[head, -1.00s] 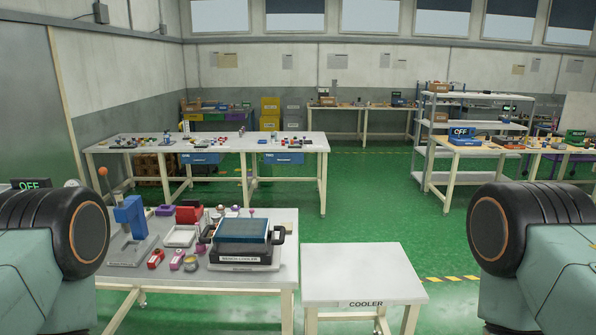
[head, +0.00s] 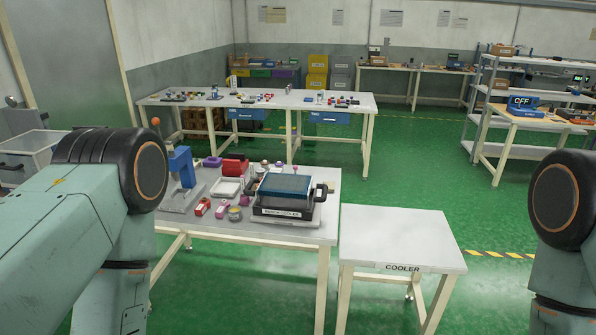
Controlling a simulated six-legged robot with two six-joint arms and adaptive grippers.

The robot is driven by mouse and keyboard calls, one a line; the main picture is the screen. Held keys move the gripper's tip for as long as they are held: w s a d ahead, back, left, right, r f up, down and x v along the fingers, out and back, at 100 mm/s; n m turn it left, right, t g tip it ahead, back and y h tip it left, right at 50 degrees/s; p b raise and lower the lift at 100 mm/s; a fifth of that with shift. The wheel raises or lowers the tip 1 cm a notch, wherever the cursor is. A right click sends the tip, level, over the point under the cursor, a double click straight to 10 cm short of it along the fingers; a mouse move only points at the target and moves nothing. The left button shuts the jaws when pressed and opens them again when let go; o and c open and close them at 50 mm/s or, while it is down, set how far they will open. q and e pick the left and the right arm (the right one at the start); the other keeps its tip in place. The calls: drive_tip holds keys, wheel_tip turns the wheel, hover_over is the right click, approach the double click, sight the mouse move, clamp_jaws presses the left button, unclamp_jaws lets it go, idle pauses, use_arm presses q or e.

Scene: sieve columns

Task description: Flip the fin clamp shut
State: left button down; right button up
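I cannot make out the fin clamp for certain at this distance. A dark device with a blue top (head: 284,187) and a white label on its front stands on the near table (head: 316,229), with a black handle-like part (head: 321,191) at its right side. A white-topped table labelled COOLER (head: 402,237) stands to the right of it, with nothing on top. Large pale-green arm links of mine with black joints show at the left and right edges. Neither of my grippers is in view.
A blue press-like stand (head: 183,168), a white tray (head: 227,188), a red box (head: 235,164) and small parts share the near table. A long table (head: 262,102) with many parts stands behind. A shelf rack (head: 490,110) is at right. Green floor is open between the tables.

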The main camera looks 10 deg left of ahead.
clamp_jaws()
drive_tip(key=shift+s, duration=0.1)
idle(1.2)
